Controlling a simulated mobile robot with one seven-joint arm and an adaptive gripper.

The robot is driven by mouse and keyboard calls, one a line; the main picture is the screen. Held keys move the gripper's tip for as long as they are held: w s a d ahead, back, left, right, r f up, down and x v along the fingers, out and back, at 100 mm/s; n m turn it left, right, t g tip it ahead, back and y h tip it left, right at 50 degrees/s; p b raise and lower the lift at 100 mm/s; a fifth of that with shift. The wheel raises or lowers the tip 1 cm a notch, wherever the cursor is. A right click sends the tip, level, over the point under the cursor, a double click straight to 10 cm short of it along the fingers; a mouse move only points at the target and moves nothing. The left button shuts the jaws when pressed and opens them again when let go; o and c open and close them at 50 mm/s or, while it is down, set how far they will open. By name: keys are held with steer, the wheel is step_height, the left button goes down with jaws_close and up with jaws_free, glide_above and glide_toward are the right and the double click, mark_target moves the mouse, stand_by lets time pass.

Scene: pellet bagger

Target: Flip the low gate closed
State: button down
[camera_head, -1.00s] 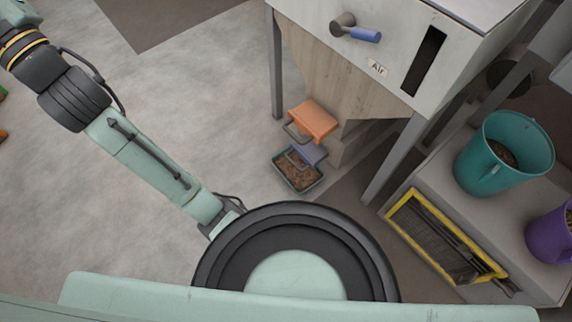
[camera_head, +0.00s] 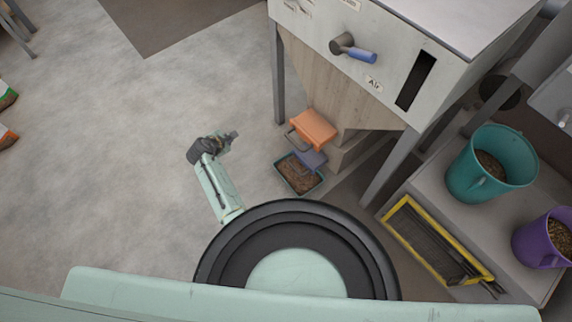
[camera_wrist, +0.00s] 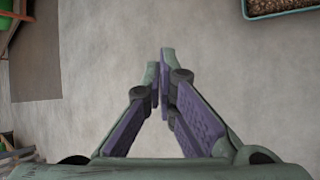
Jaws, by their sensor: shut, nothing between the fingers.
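Below the wooden hopper are two gate-like parts. The upper one is an orange flap (camera_head: 313,128) with a dark handle at its left. The lower one is a small blue-grey flap (camera_head: 311,159), which looks like the low gate; it juts over the tray, and I cannot tell its exact position. My gripper (camera_head: 234,135) is over open floor to the left of both flaps, apart from them. In the wrist view my gripper (camera_wrist: 160,58) is shut and empty, with bare floor beneath.
A teal tray of brown pellets (camera_head: 316,188) lies under the lower flap; its edge shows in the wrist view (camera_wrist: 282,14). The machine's grey legs (camera_head: 392,160) stand nearby. A teal bucket (camera_head: 463,180) and purple bucket (camera_head: 531,247) are at right.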

steer(key=s+d+f+n+g+h, duration=0.1)
steer(key=s+d+f+h, duration=0.1)
steer(key=s+d+f, duration=0.3)
steer(key=s+d+f+n+g+h+p, duration=0.1)
steer(key=s+d+f, duration=0.3)
steer(key=d, duration=0.5)
step_height(320, 180, down, 3)
steer(key=shift+s+d+r+n+g+h, duration=0.2)
steer(key=shift+s+d+n+g+h, duration=0.2)
steer(key=shift+n+g+h, duration=0.3)
steer(key=shift+f, duration=0.1)
steer(key=shift+w+d+r+b+x, duration=0.25)
steer(key=shift+w+r+b+x, duration=0.05)
steer(key=shift+b+x, duration=1.75)
steer(key=shift+w+d+r+b+x, duration=0.3)
steer(key=shift+b+x, duration=1.4)
steer(key=shift+x, duration=0.5)
steer(key=shift+w+d+r+b+x, duration=0.2)
steer(key=shift+w+r+b+x, duration=0.1)
steer(key=shift+b+x, duration=1.75)
